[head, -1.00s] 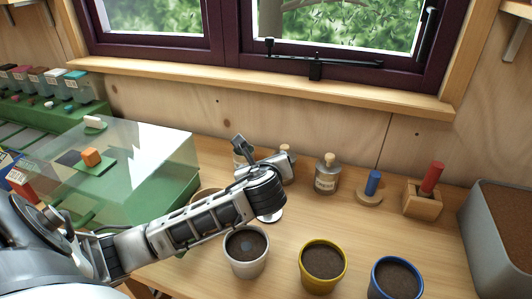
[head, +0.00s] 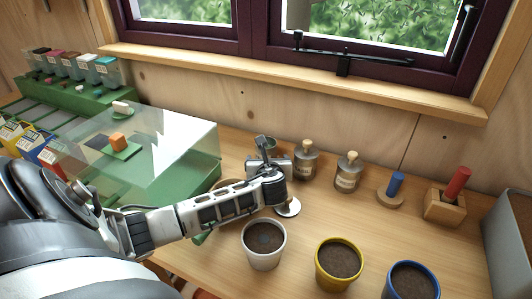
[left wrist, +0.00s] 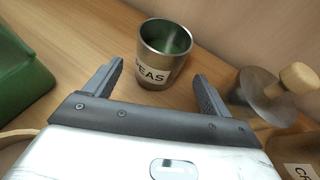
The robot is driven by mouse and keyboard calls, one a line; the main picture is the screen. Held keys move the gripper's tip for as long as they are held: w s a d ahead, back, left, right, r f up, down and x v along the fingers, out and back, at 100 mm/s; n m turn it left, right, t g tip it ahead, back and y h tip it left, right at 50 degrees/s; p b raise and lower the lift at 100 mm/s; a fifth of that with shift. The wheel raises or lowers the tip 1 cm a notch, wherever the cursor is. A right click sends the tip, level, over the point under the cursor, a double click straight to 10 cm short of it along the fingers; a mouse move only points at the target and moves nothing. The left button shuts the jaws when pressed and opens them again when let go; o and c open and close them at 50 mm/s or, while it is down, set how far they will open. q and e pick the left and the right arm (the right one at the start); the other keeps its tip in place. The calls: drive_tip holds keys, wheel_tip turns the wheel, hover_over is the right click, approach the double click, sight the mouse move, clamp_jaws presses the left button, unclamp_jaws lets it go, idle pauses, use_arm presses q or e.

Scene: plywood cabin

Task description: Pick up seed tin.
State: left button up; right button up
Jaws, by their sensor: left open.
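My left gripper (left wrist: 159,72) is open and empty, with a finger to each side of the tin's near side and no clear contact. In the head view my left gripper (head: 266,158) is at the back of the bench, beside the corked bottles; it and the wrist hide most of the tin. My right gripper is not in view.
Two corked bottles (head: 347,173) stand right of the gripper; one corked bottle (left wrist: 262,88) is close to my right-hand finger. A green case with a clear cover (head: 190,150) is left. White (head: 264,258), yellow (head: 321,272) and blue (head: 391,285) soil pots stand in front.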

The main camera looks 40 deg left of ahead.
use_arm(q)
drive_tip(key=shift+x, duration=2.65)
drive_tip(key=shift+s+f, duration=0.1)
drive_tip(key=c, duration=1.1)
